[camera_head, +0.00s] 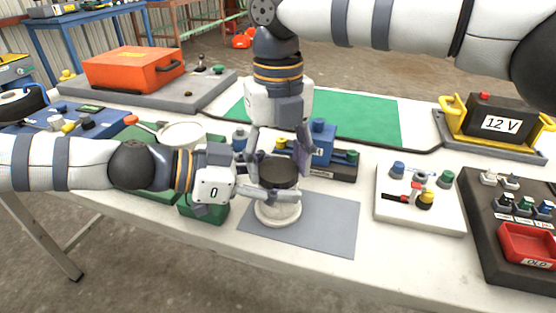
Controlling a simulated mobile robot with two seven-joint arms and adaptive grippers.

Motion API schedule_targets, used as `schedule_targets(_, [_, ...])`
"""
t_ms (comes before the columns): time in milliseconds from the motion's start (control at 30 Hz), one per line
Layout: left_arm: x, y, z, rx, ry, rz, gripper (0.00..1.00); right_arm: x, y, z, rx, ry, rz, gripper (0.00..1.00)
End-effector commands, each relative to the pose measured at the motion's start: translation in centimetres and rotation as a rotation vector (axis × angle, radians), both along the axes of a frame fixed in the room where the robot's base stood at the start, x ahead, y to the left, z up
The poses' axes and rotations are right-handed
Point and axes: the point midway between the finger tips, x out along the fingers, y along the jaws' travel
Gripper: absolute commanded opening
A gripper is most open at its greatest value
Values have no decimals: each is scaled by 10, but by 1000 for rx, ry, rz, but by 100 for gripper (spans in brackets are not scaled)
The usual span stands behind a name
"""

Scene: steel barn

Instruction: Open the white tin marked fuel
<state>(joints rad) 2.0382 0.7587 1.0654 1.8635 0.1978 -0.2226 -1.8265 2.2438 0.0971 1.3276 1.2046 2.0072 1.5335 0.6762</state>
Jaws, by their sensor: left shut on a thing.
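The white tin (277,212) stands upright on a grey mat (325,228) near the table's front edge. Its dark lid (279,174) is on top. No fuel marking can be read; the fingers cover part of its side. My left gripper (277,194) comes in from the left and is shut on the tin's body just below the lid. My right gripper (279,160) points down from above, its fingers apart on either side of the lid. I see no clear contact between these fingers and the lid.
Behind the tin is a dark tray with blue parts (322,140). A white panel with knobs (420,198) and a dark board with a red bin (527,243) lie to the right. A white round dish (182,134) is behind my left arm. The mat's right part is clear.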

Motion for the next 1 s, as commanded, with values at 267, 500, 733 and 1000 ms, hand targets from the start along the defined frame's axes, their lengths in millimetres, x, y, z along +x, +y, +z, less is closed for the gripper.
schedule_targets(267, [0,0,-1,1,1,0,0,0,0,0,1,1,-3,74])
schedule_targets(500, [0,0,-1,1,1,2,0,0,0,15,1,-1,-5,74])
schedule_targets(733, [1,0,-1,1,0,3,0,0,0,50,1,-1,-37,71])
schedule_targets(1000, [1,0,-1,1,0,3,0,-1,0,71,0,3,-300,71])
